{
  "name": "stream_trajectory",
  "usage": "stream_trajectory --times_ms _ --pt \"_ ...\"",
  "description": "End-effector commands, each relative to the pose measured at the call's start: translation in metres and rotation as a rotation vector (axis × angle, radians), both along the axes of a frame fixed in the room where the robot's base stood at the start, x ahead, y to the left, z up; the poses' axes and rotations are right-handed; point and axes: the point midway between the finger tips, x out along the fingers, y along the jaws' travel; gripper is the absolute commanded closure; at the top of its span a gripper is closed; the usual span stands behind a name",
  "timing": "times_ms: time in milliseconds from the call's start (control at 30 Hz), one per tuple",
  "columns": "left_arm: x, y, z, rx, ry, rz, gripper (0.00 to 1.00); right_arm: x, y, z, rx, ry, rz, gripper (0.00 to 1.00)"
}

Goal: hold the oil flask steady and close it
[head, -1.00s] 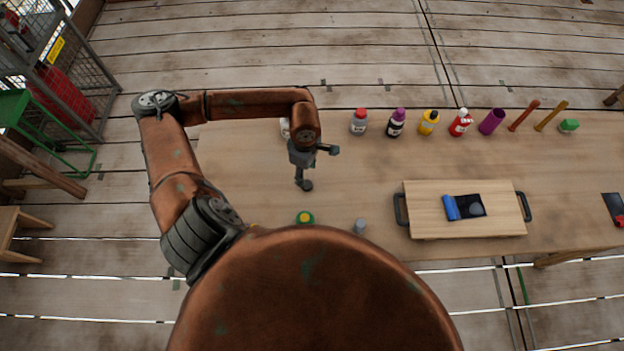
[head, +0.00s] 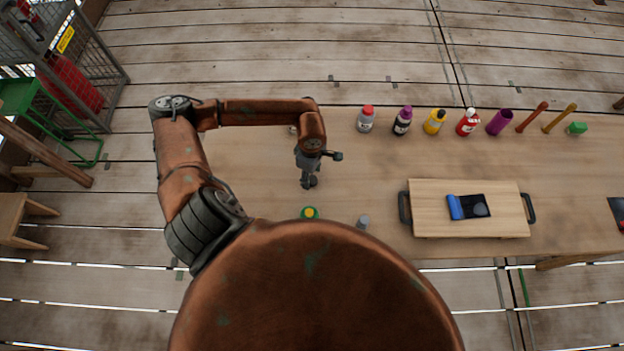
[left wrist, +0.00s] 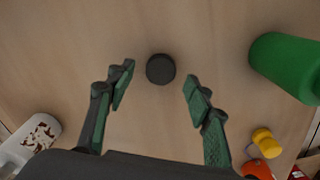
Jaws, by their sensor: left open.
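A small dark round cap (left wrist: 160,69) lies on the table. My left gripper (head: 311,180) is open above the table; in the left wrist view its fingers (left wrist: 160,85) are apart on either side of the cap, with nothing held. My right gripper is not in view.
A row of bottles, from a red-capped grey one (head: 366,121) to a red one (head: 468,124), a purple cup (head: 499,123) and sticks, stands along the far edge. A wooden tray (head: 425,205) sits right. A grey piece (head: 363,222) is near my body. A spotted white thing (left wrist: 30,140) lies left.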

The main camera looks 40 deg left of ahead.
Motion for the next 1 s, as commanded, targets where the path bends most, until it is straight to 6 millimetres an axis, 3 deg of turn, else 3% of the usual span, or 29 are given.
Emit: stream_trajectory --times_ms 200,533,1000 --pt "0.000 -0.001 -0.018 -0.001 0.000 0.000 0.52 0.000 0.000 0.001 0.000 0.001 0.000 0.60" --pt "0.000 0.000 -0.018 0.000 -0.001 0.000 0.53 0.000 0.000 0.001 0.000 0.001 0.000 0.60" --pt "0.000 0.000 -0.018 0.000 -0.001 0.000 0.82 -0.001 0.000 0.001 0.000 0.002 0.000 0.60"
